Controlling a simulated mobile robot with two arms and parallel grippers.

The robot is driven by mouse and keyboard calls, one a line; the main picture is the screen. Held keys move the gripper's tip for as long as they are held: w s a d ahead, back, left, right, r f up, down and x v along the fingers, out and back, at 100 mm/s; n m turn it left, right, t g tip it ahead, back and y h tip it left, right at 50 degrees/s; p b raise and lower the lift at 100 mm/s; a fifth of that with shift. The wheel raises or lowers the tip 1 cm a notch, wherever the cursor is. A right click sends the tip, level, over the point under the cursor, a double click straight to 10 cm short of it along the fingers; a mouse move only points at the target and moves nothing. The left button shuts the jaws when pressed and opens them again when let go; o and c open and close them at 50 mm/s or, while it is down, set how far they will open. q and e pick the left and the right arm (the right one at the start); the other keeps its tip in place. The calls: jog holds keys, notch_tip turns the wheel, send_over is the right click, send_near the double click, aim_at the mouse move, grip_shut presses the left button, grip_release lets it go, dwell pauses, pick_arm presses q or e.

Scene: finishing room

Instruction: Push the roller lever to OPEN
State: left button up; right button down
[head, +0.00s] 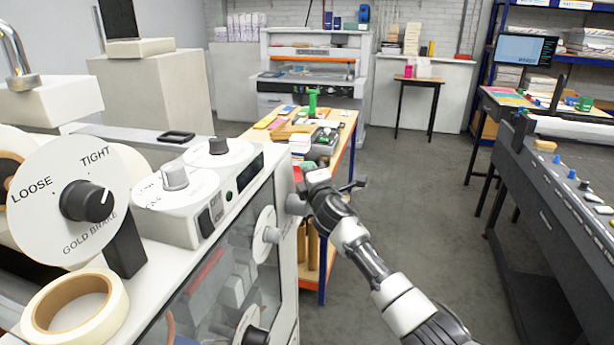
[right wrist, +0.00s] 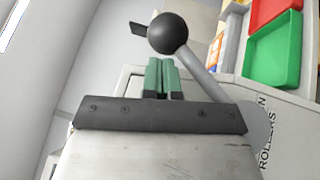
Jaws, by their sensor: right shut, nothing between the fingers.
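The roller lever (right wrist: 203,73) shows in the right wrist view as a grey rod ending in a black ball knob (right wrist: 168,33). It slants up and left from a round hub beside the word "ROLLERS" and a letter "N"; the rest of the label is cut off. My right gripper (right wrist: 161,64) is shut and empty, its green fingertips just below the knob in the picture; I cannot tell if they touch. In the head view my right gripper (head: 309,172) is at the machine's right end, where the lever is not clearly made out. My left gripper is not in view.
The white machine (head: 225,240) fills the left, with a "GOLD BRAKE" dial (head: 88,202) and a tape roll (head: 75,305) on it. A wooden table (head: 340,122) with tools stands behind my right gripper. A grey bench (head: 560,190) is at right, with open floor between.

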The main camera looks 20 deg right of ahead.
jog(key=shift+w+d, duration=0.15)
jog(key=shift+w, duration=0.05)
jog(key=shift+d+r, duration=0.1)
jog(key=shift+r, duration=0.15)
dwell(0.4)
